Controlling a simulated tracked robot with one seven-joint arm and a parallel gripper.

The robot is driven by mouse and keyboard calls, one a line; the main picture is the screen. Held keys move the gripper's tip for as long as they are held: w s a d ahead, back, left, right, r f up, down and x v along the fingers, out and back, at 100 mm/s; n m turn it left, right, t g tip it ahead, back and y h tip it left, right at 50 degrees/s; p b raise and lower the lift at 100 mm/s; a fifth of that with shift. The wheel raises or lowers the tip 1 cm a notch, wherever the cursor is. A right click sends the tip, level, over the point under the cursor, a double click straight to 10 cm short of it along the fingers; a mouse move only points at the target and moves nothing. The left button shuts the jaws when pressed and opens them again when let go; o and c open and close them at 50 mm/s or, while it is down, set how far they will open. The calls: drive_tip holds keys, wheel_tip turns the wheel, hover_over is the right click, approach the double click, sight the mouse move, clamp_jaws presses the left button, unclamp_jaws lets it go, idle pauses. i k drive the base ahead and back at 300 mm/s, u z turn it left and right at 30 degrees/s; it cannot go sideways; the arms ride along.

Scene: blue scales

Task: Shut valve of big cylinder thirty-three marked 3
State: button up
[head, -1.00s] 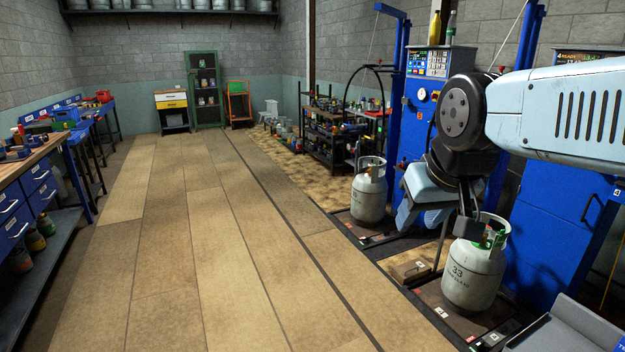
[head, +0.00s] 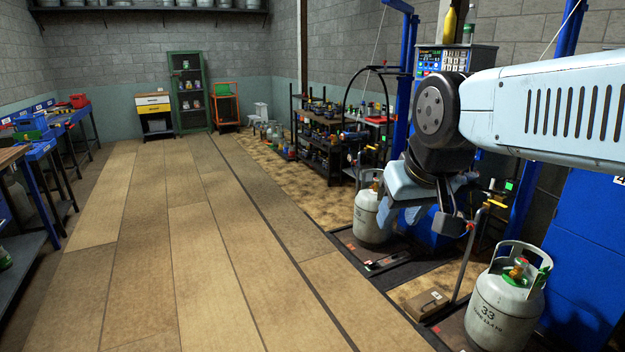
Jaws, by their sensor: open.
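A pale grey gas cylinder (head: 497,315) with "33" on its side stands upright at the lower right in the head view. Inside its collar is a valve (head: 518,270) with red-orange and green parts. Another pale grey cylinder (head: 368,217) stands farther back, partly behind my arm; no number on it is readable. My gripper (head: 455,222) is open and empty, pointing down, left of and apart from the near cylinder's valve.
Blue cabinets (head: 580,245) stand behind the near cylinder. The plank floor (head: 200,250) to the left is clear.

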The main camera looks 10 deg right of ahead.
sight(521, 262)
drive_tip(key=z, duration=0.3)
drive_tip(key=i, duration=1.05)
drive_tip(key=z, duration=1.1)
drive_tip(key=i, duration=0.8)
drive_tip(key=z, duration=0.6)
drive_tip(key=k, duration=0.85)
drive_tip(key=z, duration=0.2)
drive_tip(key=i, duration=0.9)
drive_tip(key=u, duration=0.1)
